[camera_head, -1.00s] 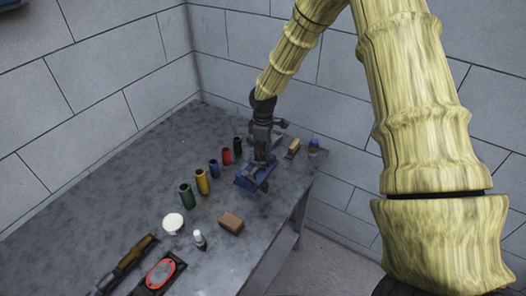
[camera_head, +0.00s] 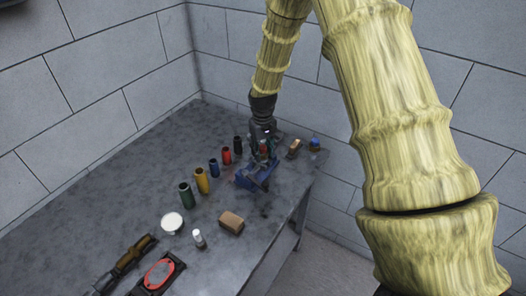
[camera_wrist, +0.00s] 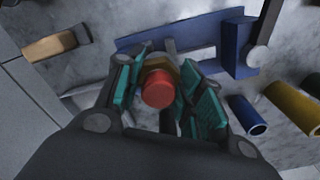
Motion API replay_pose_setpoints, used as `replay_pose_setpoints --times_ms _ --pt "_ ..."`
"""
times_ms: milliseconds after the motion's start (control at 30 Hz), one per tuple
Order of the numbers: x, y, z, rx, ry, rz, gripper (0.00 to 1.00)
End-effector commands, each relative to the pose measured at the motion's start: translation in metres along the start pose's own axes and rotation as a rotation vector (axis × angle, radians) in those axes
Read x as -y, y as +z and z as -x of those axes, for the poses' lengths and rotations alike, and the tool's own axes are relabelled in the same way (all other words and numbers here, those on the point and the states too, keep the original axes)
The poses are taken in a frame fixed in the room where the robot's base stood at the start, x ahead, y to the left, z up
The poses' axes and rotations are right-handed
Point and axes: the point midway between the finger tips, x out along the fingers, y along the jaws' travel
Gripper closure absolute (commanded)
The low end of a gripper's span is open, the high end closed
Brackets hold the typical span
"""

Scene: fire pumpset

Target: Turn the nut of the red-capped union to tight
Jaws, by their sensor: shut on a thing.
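The red-capped union shows in the wrist view with its round red cap (camera_wrist: 158,92) facing me and a brass-coloured nut (camera_wrist: 158,66) just behind it. It sits at the blue vise (camera_wrist: 237,48), which stands on the bench in the head view (camera_head: 258,176). My gripper (camera_wrist: 164,86) has its teal-padded fingers on both sides of the union, shut on the nut. In the head view my gripper (camera_head: 262,150) points down over the vise. The finger contact is partly hidden by the cap and fingers.
Several coloured cylinders, including a yellow one (camera_head: 202,181) and a green one (camera_head: 186,195), stand left of the vise. A wooden-handled tool (camera_head: 294,149) and a blue-topped item (camera_head: 314,144) lie right. A brown block (camera_head: 231,222) is in front. The wall is close behind.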

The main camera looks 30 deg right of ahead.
Motion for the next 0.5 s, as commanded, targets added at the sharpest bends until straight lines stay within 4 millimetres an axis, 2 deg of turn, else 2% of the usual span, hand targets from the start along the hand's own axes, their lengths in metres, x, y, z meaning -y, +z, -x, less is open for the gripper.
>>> replay_pose_setpoints --times_ms 500 --pt "0.0008 -0.0029 0.0022 -0.006 0.004 -0.489 0.87"
